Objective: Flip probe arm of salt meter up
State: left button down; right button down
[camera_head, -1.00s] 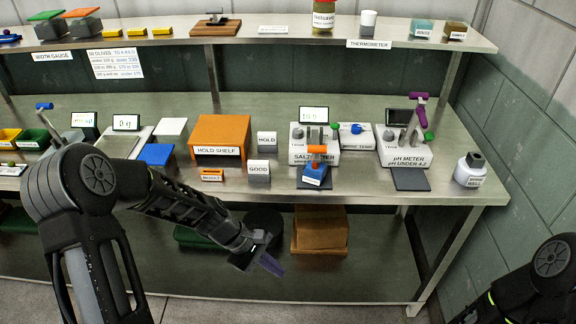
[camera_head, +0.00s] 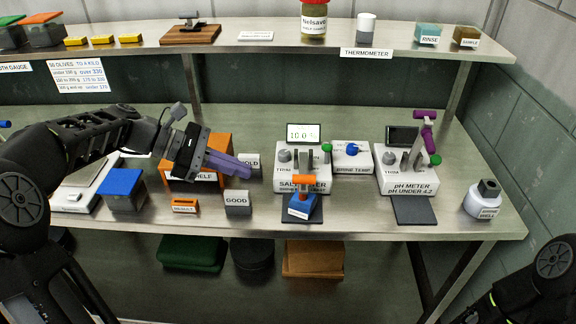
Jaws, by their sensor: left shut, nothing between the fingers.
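The salt meter (camera_head: 284,181) is a white box with a lit display behind it, at the middle right of the bench. Its probe arm (camera_head: 304,180) has an orange cross handle and is down at the front, over a blue labelled block (camera_head: 302,207) on a dark pad. My left gripper (camera_head: 246,169) is shut and empty, left of the salt meter and apart from it. It is in front of the orange hold shelf and hides part of it. Only part of my right arm shows at lower right; its gripper is out of view.
The pH meter (camera_head: 391,183) with a raised purple-handled arm stands to the right, beside a white bottle (camera_head: 481,203). The brine temp box (camera_head: 352,160) is between the meters. The GOOD block (camera_head: 238,203) and the orange hold shelf (camera_head: 176,182) stand left. An upper shelf (camera_head: 270,49) runs above.

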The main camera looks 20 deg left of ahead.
pick_arm(q)
jog(key=x, duration=1)
jog(key=shift+w+p, duration=0.15)
jog(key=shift+p, duration=0.25)
pick_arm(e)
jog(key=shift+w+r, duration=0.15)
jog(key=shift+r, duration=0.3)
pick_arm(q)
jog(key=shift+r, duration=0.15)
pick_arm(e)
jog(key=shift+r, duration=0.1)
